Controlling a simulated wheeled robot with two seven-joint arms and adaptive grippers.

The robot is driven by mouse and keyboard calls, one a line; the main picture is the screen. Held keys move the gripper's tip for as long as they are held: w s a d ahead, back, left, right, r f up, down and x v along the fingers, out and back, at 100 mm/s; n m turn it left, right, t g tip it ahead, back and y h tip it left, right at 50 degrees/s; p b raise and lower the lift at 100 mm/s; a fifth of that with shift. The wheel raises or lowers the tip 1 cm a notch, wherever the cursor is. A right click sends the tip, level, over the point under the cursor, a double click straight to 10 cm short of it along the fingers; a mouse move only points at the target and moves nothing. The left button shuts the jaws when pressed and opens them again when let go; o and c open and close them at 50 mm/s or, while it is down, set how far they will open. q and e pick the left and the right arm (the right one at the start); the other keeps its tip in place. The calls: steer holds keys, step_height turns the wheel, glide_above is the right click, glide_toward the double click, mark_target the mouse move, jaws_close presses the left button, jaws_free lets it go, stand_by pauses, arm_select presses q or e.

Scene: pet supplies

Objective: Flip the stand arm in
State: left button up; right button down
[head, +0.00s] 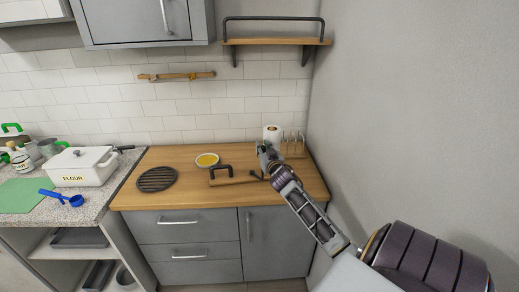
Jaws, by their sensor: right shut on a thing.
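A low wooden stand (235,182) lies on the wooden counter, with a raised black looped arm (221,169) at its left end. A second, thin black arm (256,176) shows at its right end, close under my right gripper (264,161). My right gripper is shut at this right end, on what appears to be the thin black stand arm. The fingertips are small in the head view and the contact is partly hidden. My left gripper is not in view.
A yellow-filled bowl (207,160) stands behind the stand, and a round black trivet (157,179) lies to the left. A white roll (272,134) and a wire rack (293,146) stand behind my gripper. The right wall is close to my arm.

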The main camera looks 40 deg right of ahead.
stand_by(0.5)
steer(key=c, duration=1.3)
jaws_free()
steer(key=shift+o, duration=0.2)
steer(key=shift+a, duration=0.1)
